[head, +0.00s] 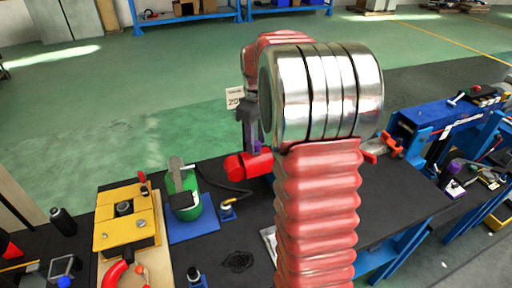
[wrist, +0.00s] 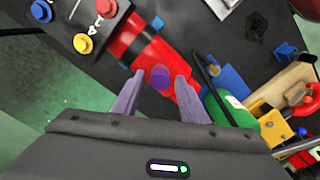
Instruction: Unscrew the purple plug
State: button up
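The purple plug (wrist: 160,77) shows as a round purple face against a red cylinder (wrist: 140,48) in the wrist view. My gripper (wrist: 159,76) is open. Its two purple-grey fingers point at the red cylinder, one on each side of the plug in the picture, with visible gaps between. I cannot tell how far the fingertips are from the plug in depth. In the head view the red cylinder (head: 248,165) lies on the dark bench below my gripper (head: 254,146), and my arm hides much of that area.
A black control box with coloured buttons (wrist: 90,22) is beside the red cylinder in the wrist view. In the head view a green unit (head: 182,192) on a blue plate and a yellow block (head: 127,228) stand to the left. A blue stand (head: 440,115) is at right.

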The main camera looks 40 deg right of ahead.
jog(key=shift+m, duration=0.9)
jog(key=shift+m, duration=2.6)
grip_shut()
jog(key=shift+r, duration=0.15)
